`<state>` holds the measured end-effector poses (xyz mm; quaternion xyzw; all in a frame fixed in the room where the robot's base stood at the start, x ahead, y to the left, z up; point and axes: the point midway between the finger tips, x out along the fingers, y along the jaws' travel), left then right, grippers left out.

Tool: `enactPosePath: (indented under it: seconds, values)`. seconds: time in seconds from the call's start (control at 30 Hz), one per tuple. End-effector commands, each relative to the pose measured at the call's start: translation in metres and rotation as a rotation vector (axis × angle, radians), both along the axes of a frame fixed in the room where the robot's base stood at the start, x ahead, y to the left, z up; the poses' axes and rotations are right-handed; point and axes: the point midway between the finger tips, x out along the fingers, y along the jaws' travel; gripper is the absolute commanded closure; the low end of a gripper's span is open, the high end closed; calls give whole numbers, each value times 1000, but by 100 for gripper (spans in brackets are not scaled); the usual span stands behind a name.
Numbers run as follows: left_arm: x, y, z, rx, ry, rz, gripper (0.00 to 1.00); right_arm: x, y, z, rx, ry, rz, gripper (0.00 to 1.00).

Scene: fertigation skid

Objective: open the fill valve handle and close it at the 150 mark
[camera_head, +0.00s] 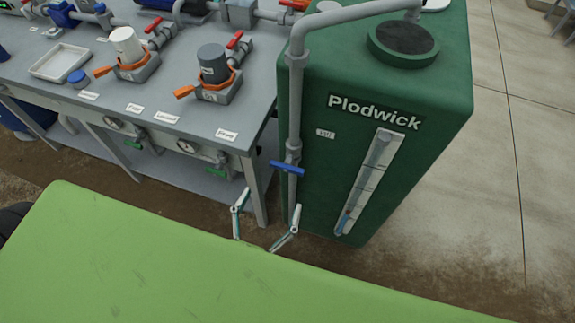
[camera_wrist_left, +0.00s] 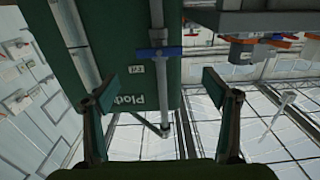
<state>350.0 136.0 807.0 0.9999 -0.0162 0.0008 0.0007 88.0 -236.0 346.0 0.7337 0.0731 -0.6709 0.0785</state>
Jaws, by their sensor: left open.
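The fill valve handle (camera_head: 287,167) is a blue bar, lying crosswise on the grey vertical pipe (camera_head: 294,110) at the left side of the green tank (camera_head: 440,95). It also shows in the left wrist view (camera_wrist_left: 158,52), beyond the fingertips. The sight gauge (camera_head: 370,185) is a pale tilted strip on the tank front, with blue near its bottom; its numbers are too small to read. My left gripper (camera_head: 268,204) is open and empty, just below the handle and apart from it. Its spread fingers also show in the left wrist view (camera_wrist_left: 161,82). My right gripper is out of view.
A grey bench (camera_head: 190,110) stands left of the tank, holding a white cup (camera_head: 126,42), a dark cup (camera_head: 212,60), orange clamps, red-handled valves and a white tray (camera_head: 60,62). Its front leg (camera_head: 254,190) is close to my left gripper. Open floor lies at right.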

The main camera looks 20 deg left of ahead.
Motion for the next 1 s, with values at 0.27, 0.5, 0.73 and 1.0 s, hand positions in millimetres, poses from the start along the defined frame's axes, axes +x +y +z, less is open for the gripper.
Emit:
enactPosePath:
  seconds: [0.27,0.5,0.73,1.0]
  values:
    - [62,-3,3,0,-3,-1,21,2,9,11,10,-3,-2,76]
    - [99,-4,0,2,0,-1,21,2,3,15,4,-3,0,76]
    - [111,-4,-1,1,2,-2,21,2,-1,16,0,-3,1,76]
    - [111,-4,-1,1,2,-2,31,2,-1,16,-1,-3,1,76]
